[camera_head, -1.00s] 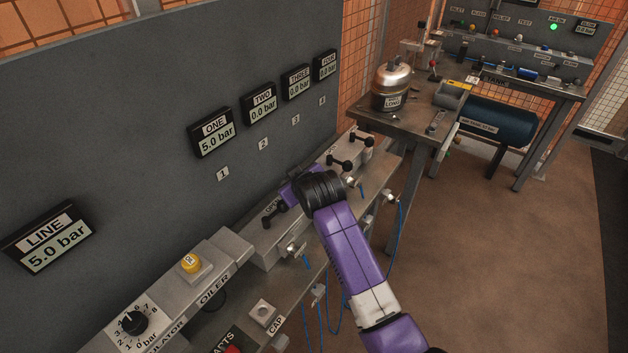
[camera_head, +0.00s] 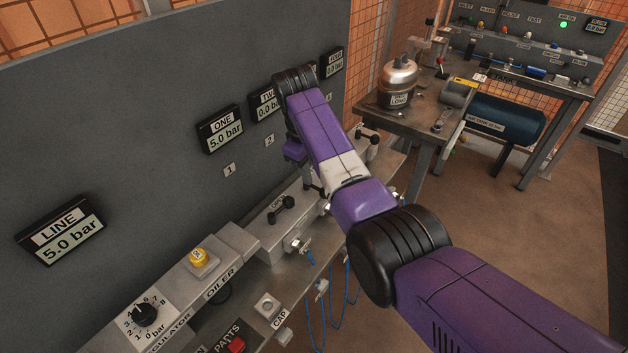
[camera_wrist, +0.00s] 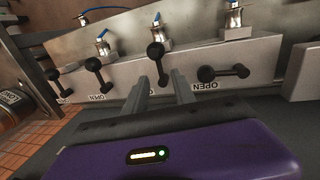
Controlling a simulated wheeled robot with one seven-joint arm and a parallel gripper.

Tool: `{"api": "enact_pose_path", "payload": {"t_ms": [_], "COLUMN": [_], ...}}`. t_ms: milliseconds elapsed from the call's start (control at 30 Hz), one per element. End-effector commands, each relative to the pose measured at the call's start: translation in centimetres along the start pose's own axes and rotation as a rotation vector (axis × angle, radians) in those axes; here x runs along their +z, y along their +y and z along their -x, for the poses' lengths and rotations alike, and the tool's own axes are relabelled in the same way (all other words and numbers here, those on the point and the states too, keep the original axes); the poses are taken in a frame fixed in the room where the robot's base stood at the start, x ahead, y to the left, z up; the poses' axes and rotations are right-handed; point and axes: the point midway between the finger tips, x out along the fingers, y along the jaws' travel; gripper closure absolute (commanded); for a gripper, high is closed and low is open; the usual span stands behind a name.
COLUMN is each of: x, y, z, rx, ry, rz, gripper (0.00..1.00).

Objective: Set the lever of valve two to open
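Valve one's lever also shows in the head view (camera_head: 281,209). My gripper (camera_wrist: 161,77) is open, its two fingers spread with valve two's lever between or just beyond their tips; I cannot tell if they touch it. In the head view my arm hides valve two's lever. The TWO gauge (camera_head: 265,104), partly covered by my wrist, reads 0.0 bar; the ONE gauge (camera_head: 221,131) reads 5.0 bar.
Further levers (camera_wrist: 97,66) stand close beside valve two. Hose fittings (camera_wrist: 233,22) line the block's front. The grey gauge panel (camera_head: 130,130) rises close behind my wrist. A yellow-topped oiler (camera_head: 198,257) and a regulator knob (camera_head: 145,313) stand at the lower left.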

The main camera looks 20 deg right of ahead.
Motion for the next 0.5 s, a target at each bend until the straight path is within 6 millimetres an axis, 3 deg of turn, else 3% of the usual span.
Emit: {"api": "enact_pose_path", "payload": {"t_ms": [233, 500], "x": [0.0, 0.0], "y": [0.0, 0.0], "z": [-3.7, -5.0], "rx": [-0.001, 0.000], "ry": [-0.001, 0.002], "rz": [-0.002, -0.002], "gripper": [0.68, 0.68]}}
